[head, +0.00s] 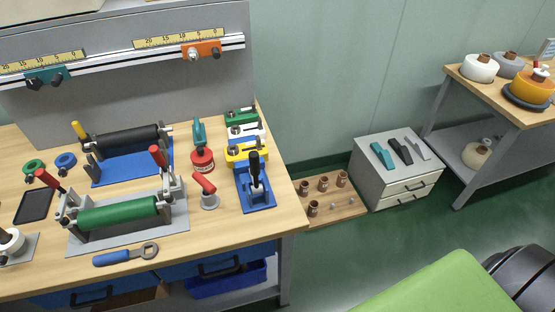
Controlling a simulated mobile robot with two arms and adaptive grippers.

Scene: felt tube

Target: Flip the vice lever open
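A blue clamp-like device (262,200) sits at the right end of the workbench, and it is the likeliest vice here. Its black-handled lever (254,166) stands roughly upright from a pale metal joint. Whether its jaws are open or shut is too small to tell. Two roller units also have levers: a red-handled lever (158,157) stands by the green roller (118,214), and a yellow-handled one (80,131) by the black roller (126,138). Neither of my grippers is in view.
The wooden workbench (285,213) ends just right of the blue device. Close to the device are a yellow block (236,153), a red-handled tool (205,185) and a red round piece (202,159). A grey drawer cabinet (375,185) stands right.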

